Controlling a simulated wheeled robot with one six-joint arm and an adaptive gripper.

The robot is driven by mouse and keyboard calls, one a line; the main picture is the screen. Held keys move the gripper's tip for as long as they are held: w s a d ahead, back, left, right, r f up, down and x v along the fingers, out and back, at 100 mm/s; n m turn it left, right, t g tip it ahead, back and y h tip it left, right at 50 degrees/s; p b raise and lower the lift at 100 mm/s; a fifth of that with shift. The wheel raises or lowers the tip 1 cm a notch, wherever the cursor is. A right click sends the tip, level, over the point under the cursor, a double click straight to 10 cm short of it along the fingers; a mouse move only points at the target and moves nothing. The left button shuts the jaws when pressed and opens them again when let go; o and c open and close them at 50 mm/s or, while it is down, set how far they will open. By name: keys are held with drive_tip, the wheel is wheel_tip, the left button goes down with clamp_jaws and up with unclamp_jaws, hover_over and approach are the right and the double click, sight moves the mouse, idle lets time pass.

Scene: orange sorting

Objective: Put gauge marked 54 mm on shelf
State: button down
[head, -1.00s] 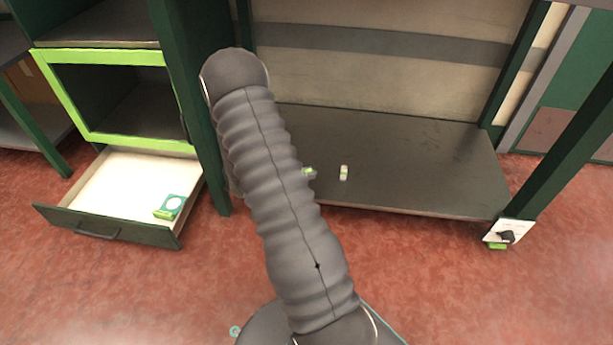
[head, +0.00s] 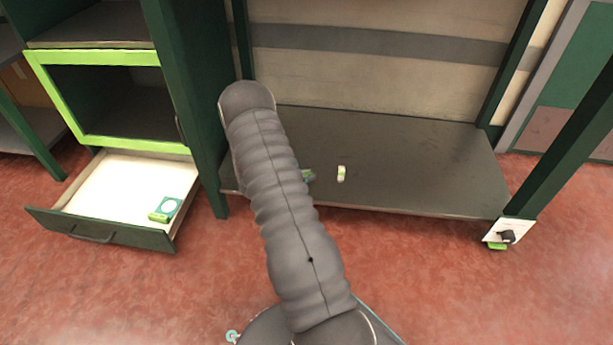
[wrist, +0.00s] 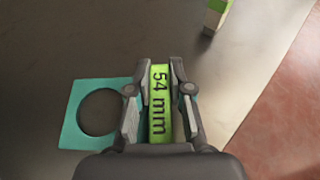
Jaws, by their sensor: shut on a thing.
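My gripper (wrist: 160,110) is shut on the gauge's green strip (wrist: 160,103), which reads "54 mm" in the wrist view. A teal plate with a round hole (wrist: 68,130) extends left of the fingers, and some teal shows on their right. The gauge is over the dark shelf board (wrist: 50,50); I cannot tell whether it touches it. In the head view my arm hides most of the gripper. A small green and teal bit (head: 308,175) shows beside the arm, over the low shelf (head: 420,170).
A small white and green block (head: 341,173) stands on the shelf, also at the top of the wrist view (wrist: 217,12). Another teal and green gauge (head: 167,209) lies in the open drawer (head: 100,205) at left. Green posts flank the shelf. Its right side is clear.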

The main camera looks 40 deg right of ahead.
drive_tip(key=shift+f, duration=0.1)
drive_tip(key=c, duration=1.1)
unclamp_jaws()
